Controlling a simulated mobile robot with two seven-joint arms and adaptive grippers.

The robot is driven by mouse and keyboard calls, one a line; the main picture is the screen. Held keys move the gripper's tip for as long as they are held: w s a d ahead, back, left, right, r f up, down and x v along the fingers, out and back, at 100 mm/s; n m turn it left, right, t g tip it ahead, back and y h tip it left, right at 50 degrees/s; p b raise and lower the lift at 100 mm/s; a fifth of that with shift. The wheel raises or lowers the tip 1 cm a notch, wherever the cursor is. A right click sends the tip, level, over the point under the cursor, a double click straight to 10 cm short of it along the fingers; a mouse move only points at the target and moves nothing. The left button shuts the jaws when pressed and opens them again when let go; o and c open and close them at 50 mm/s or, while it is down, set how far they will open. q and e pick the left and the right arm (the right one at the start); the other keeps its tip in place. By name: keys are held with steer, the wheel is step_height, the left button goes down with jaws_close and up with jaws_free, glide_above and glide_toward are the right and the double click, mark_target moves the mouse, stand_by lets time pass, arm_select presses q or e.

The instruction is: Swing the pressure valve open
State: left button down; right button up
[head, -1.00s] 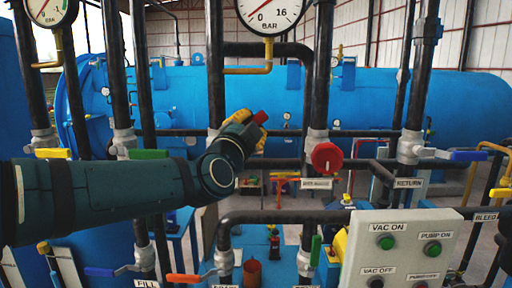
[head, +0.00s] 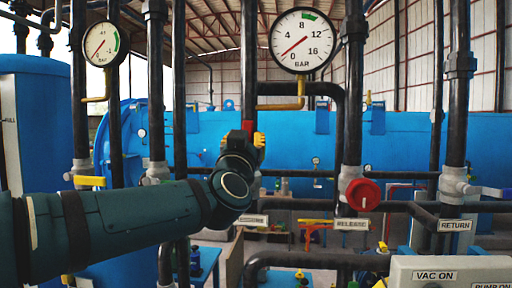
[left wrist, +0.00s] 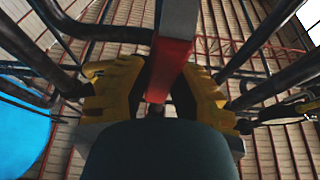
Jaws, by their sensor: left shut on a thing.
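The red handle (head: 249,127) of the pressure valve stands roughly upright on the pipe above the partly covered pressure label (head: 252,220). My left gripper (head: 252,141) is shut on this handle, its yellow fingers at either side. My left forearm and wrist hide the valve body. In the left wrist view the red handle (left wrist: 170,66) runs between the yellow fingers of my left gripper (left wrist: 167,82), with a grey part beyond it. My right gripper is not in view.
A red round knob (head: 361,194) sits on the release pipe to the right. A large pressure gauge (head: 303,41) hangs above, its needle near zero. The return valve (head: 455,183) and a control box (head: 455,270) stand further right. Vertical black pipes crowd both sides.

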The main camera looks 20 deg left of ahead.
arm_select(q)
steer(key=shift+s+a+r+n+y, duration=0.2)
steer(key=shift+a+n+y, duration=0.35)
steer(key=shift+n, duration=0.25)
steer(key=c, duration=0.8)
jaws_free()
steer(key=shift+f, duration=0.1)
steer(key=shift+s+d+f, duration=0.1)
steer(key=shift+s+f, duration=0.05)
steer(key=shift+f, duration=0.05)
steer(key=v, duration=1.1)
steer(key=shift+s, duration=0.3)
